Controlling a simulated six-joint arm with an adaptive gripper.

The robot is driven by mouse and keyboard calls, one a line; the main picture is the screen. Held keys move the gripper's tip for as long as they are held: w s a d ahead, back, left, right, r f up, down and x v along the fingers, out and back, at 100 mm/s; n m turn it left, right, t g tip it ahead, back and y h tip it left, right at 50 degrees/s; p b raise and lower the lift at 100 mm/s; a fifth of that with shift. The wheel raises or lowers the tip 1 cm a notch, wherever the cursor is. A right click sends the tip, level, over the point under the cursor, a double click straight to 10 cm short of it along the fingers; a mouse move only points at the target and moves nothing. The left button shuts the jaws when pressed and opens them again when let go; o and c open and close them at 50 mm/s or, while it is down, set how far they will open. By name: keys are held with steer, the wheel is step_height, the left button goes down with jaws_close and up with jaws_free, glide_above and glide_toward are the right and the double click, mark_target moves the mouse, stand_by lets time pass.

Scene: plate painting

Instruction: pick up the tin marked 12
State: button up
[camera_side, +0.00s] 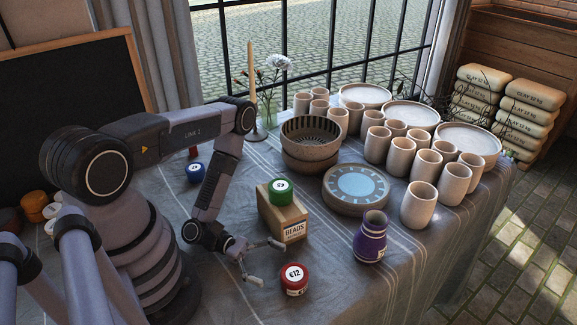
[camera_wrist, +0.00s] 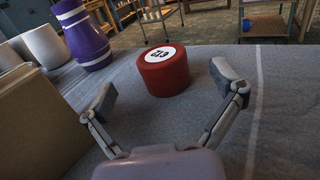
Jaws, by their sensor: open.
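The red tin (camera_side: 294,281) has a white top label that reads 12. It stands upright on the grey cloth near the table's front edge. In the wrist view the red tin (camera_wrist: 163,75) is ahead of my gripper, between the directions of the two fingers. My gripper (camera_side: 267,263) is open and empty, low over the cloth, just left of the tin in the side view. Its fingers appear apart from the tin in the wrist view. A green tin (camera_side: 281,192) sits on the wooden BEADS box (camera_side: 283,219). A blue tin (camera_side: 195,172) stands farther back.
The BEADS box is close behind my gripper; it also shows at left in the wrist view (camera_wrist: 35,125). A purple striped vase (camera_side: 370,238) stands right of the red tin. Bowls (camera_side: 311,140), a blue-centred plate (camera_side: 356,186) and several cups fill the table's back and right.

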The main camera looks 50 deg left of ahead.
mark_target(291, 272)
steer(key=shift+x, duration=2.25)
steer(key=c, duration=1.3)
